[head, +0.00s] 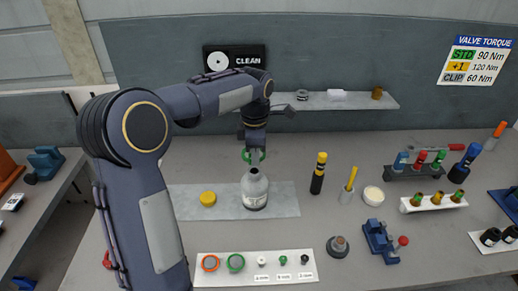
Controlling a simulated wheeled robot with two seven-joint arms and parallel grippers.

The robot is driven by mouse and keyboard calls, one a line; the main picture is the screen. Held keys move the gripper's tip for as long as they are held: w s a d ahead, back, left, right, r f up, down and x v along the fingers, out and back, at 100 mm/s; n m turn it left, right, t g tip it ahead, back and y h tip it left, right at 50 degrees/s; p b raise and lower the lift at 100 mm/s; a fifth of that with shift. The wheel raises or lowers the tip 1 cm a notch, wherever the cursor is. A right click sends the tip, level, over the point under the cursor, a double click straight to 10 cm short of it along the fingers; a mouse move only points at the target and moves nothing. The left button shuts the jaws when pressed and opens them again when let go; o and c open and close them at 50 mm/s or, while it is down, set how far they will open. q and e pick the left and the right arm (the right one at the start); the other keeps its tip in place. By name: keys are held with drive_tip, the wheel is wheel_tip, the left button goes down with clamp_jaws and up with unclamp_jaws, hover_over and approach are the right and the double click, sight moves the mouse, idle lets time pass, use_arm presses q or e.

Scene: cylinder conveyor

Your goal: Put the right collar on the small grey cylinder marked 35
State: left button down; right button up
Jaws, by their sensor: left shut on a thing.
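A small grey cylinder (255,191) with a rounded shoulder and a narrow neck stands upright on a pale mat (284,201). Its marking is too small to read. My left gripper (254,158) points down over it and is shut on a green collar (246,156), just above the cylinder's neck. I cannot tell whether the collar touches the neck. My right gripper is not in view.
The white strip also carries several small labelled fittings. A yellow cap (208,198) lies left of the cylinder. A shelf (350,101) and a torque sign (476,60) are behind.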

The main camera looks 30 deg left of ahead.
use_arm(q)
wheel_tip(320, 180, down, 5)
drive_tip(key=b, duration=0.3)
drive_tip(key=shift+r+b, duration=0.15)
drive_tip(key=shift+b, duration=0.2)
drive_tip(key=shift+f+b, duration=0.3)
drive_tip(key=shift+f, duration=0.3)
drive_tip(key=shift+f+b, duration=0.4)
drive_tip(key=shift+f, duration=0.25)
drive_tip(key=shift+r, duration=0.15)
drive_tip(key=shift+r+p, duration=0.55)
drive_tip(key=shift+p, duration=0.1)
drive_tip(key=shift+f+b, duration=0.5)
drive_tip(key=shift+f, duration=0.25)
drive_tip(key=shift+r, duration=0.25)
drive_tip(key=shift+r+p, duration=0.5)
drive_tip(key=shift+p, duration=0.15)
